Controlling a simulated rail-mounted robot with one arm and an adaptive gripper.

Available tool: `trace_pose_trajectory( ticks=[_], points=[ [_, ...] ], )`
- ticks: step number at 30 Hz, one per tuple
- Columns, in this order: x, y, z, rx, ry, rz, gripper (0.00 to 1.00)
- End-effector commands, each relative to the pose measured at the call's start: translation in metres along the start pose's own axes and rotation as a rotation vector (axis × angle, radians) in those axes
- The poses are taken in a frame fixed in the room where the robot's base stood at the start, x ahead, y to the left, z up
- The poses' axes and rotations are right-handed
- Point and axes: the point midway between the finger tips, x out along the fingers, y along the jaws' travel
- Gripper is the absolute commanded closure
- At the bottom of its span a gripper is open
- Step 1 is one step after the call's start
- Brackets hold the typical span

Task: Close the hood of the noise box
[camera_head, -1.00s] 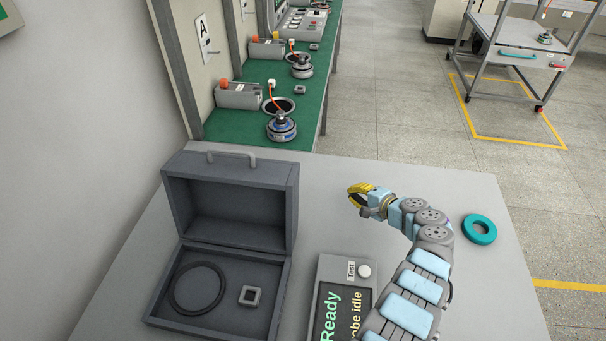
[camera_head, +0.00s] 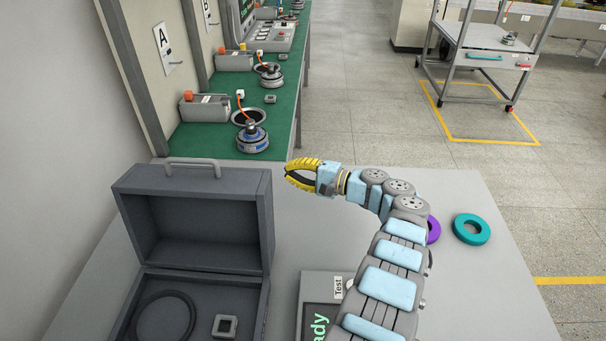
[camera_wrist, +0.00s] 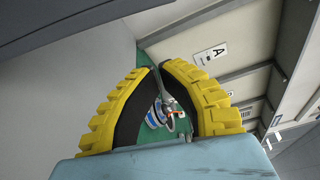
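The dark grey noise box stands on the near table at the left in the head view. Its hood (camera_head: 196,220) is open, standing tilted up at the back with its hollow inside facing me and a grey handle (camera_head: 193,164) on its upper edge. The box's base (camera_head: 256,300) lies open in front, partly cut off by the picture's bottom. My gripper (camera_head: 288,171) is to the right of the hood's upper right corner, apart from it. Its yellow fingers curve together, tips nearly meeting, with nothing between them. In the wrist view, the gripper (camera_wrist: 158,67) points toward the green bench.
A dark ring (camera_head: 164,318) and a small square part (camera_head: 225,326) lie in the base. A test device (camera_head: 318,290) stands right of the box, partly behind my arm. Purple (camera_head: 434,231) and teal (camera_head: 472,228) rings lie at right. A green bench (camera_head: 200,142) with motors is beyond.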

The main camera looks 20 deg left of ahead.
Motion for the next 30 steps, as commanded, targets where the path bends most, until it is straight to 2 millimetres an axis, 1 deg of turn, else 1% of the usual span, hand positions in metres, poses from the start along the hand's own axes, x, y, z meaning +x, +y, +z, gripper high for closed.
trace_pose_trajectory(
  ticks=[1, 7, 9, 30],
  points=[
    [0.010, 0.002, 0.000, -0.001, -0.003, 0.000, 1.00],
    [0.045, 0.004, -0.001, -0.001, 0.001, 0.000, 1.00],
    [0.042, -0.004, 0.002, 0.001, 0.004, 0.000, 1.00],
    [0.033, -0.005, 0.022, 0.002, 0.003, -0.003, 1.00]
  ],
)
